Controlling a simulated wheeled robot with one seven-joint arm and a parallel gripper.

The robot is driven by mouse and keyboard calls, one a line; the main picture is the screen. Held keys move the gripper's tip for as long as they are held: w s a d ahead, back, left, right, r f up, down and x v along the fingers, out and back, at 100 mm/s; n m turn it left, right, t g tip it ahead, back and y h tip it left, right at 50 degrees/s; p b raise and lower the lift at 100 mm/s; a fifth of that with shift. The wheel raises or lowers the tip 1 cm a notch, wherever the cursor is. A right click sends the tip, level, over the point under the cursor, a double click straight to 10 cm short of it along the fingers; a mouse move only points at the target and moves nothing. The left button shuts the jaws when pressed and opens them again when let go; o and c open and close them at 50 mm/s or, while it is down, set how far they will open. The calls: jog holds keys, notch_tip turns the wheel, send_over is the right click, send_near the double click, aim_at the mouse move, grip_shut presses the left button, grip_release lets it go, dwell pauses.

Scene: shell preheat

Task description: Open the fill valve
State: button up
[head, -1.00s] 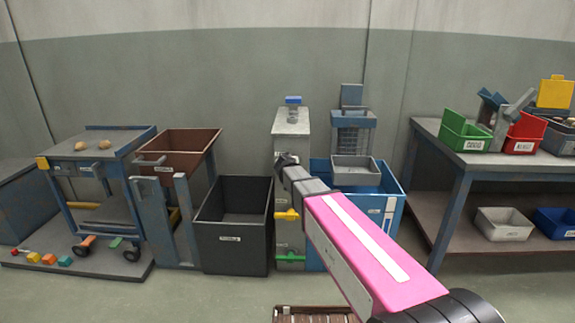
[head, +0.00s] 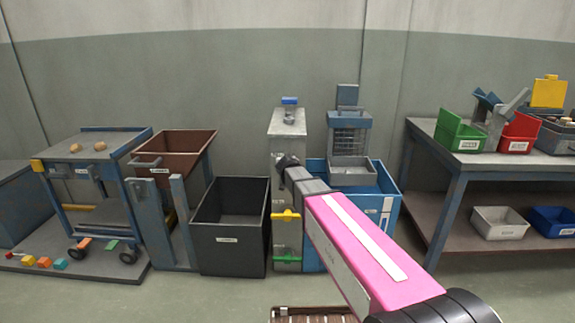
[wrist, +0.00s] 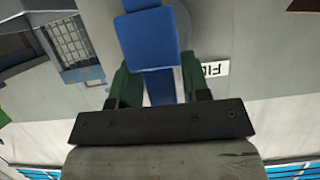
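The fill valve's blue handle (wrist: 150,42) shows in the wrist view on a round grey base, beside an upside-down, partly cut-off label (wrist: 215,69) reading "FIL". In the head view a small blue handle (head: 290,100) sits on top of a grey post (head: 287,122). My gripper (wrist: 160,78) has its two dark green fingers apart, one on each side of the handle's narrow blue part. I see no clear contact with it.
A yellow handle (head: 286,215) and a green handle (head: 287,255) are lower on the post. A black bin (head: 230,255) stands left of it, a blue bin (head: 392,190) right. A workbench (head: 455,165) is at the right. Floor shows in front.

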jog(key=shift+s, duration=0.1)
jog(key=v, duration=1)
jog(key=shift+s+r, duration=0.2)
jog(key=shift+s, duration=0.1)
jog(key=s+d+f+g, duration=0.4)
jog(key=s+d+f, duration=0.2)
jog(key=s+f, duration=0.1)
jog(key=s+d+f+g, duration=0.5)
jog(key=s+d+f, duration=0.1)
jog(key=s+f, duration=0.2)
jog(key=s+d+f+g, duration=0.4)
jog(key=s+d+f, duration=0.3)
jog(key=s, duration=0.2)
jog(key=shift+d+f+n+g, duration=0.15)
jog(key=shift+f+n+g, duration=0.05)
jog(key=shift+n+g, duration=0.1)
